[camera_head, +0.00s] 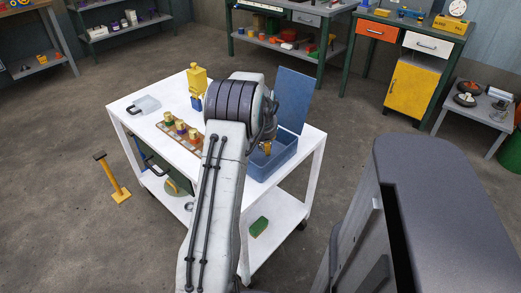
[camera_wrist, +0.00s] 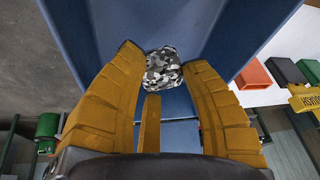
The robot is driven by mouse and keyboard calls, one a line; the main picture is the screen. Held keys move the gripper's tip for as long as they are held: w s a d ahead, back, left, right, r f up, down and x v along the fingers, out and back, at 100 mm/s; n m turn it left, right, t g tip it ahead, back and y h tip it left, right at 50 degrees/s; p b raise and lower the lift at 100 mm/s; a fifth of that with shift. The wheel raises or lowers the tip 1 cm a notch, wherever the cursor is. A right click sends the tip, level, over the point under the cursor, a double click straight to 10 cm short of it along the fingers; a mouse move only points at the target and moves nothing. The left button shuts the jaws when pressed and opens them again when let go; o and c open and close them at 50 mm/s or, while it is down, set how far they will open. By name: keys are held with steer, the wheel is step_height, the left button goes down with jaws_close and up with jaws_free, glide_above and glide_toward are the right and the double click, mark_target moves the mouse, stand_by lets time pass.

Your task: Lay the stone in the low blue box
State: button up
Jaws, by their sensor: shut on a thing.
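The stone (camera_wrist: 162,70) is a small lump with a black, grey and white camouflage-like pattern. It sits between the orange fingertips of my gripper (camera_wrist: 160,60), which are shut on it. The low blue box (camera_head: 272,168) stands at the right end of the white table, with a tall blue panel (camera_head: 293,98) upright at its back. In the head view my gripper (camera_head: 266,147) hangs over the box opening, and the stone cannot be made out there. Blue walls of the box surround the stone in the wrist view; its clearance from the floor is unclear.
On the white table (camera_head: 150,131) are a tray of several small pegs (camera_head: 180,130), a yellow figure-like object (camera_head: 197,80) and a grey clear dish (camera_head: 145,105). A green block (camera_head: 259,226) lies on the lower shelf.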

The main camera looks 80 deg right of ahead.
step_height(320, 180, down, 3)
steer(key=shift+w+f+b, duration=0.1)
steer(key=shift+f+b, duration=0.05)
steer(key=shift+b, duration=0.65)
steer(key=o, duration=1.2)
steer(key=p+v, duration=0.2)
steer(key=v, duration=1)
